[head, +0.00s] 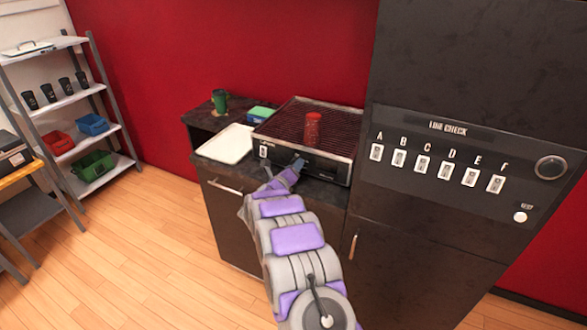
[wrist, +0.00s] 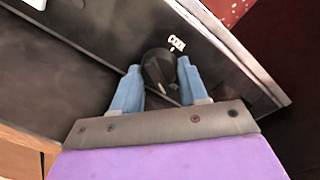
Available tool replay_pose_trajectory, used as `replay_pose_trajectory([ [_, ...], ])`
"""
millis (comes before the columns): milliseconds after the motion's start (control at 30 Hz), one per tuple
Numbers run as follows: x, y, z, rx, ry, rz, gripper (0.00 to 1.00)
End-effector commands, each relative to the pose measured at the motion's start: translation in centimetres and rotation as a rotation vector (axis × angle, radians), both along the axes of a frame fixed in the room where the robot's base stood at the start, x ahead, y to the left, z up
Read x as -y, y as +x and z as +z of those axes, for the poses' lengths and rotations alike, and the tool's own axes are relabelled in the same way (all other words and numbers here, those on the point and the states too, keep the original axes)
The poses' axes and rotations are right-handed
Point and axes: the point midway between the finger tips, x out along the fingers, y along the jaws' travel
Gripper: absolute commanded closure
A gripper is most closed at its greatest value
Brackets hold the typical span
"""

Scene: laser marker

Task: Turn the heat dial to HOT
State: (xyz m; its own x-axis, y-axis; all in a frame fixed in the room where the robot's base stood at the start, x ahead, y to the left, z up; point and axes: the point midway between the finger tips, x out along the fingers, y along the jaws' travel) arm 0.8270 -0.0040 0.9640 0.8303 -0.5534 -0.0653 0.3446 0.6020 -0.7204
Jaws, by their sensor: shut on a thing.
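The heat dial (wrist: 159,68) is a round black knob on the front panel of the grill. In the wrist view it sits between the two blue fingers of my gripper (wrist: 158,80), which are shut on its sides. A white label reading COOL, with a small mark, shows just above the dial on the panel. The HOT label is not readable in either view. In the head view, my gripper (head: 297,165) reaches the front of the grill (head: 325,165) and hides the dial.
A white tray (head: 226,145), a green mug (head: 220,101) and a green-and-blue box (head: 260,114) are to the left. A tall black panel (head: 450,160) with lettered switches stands to the right.

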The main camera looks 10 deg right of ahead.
Motion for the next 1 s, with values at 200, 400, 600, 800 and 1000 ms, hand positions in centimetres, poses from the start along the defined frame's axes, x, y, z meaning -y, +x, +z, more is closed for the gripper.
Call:
replay_pose_trajectory([
  [200,0.0,-0.2,-0.7,-0.013,0.003,0.000,0.45],
  [400,0.0,-0.2,-0.4,-0.008,0.001,0.000,0.31],
  [600,0.0,-0.3,-0.1,-0.004,0.002,0.000,0.31],
  [800,-1.0,-1.5,0.0,-0.007,0.000,0.002,0.31],
  [1000,-3.0,-4.4,0.4,-0.007,0.002,0.004,0.31],
])
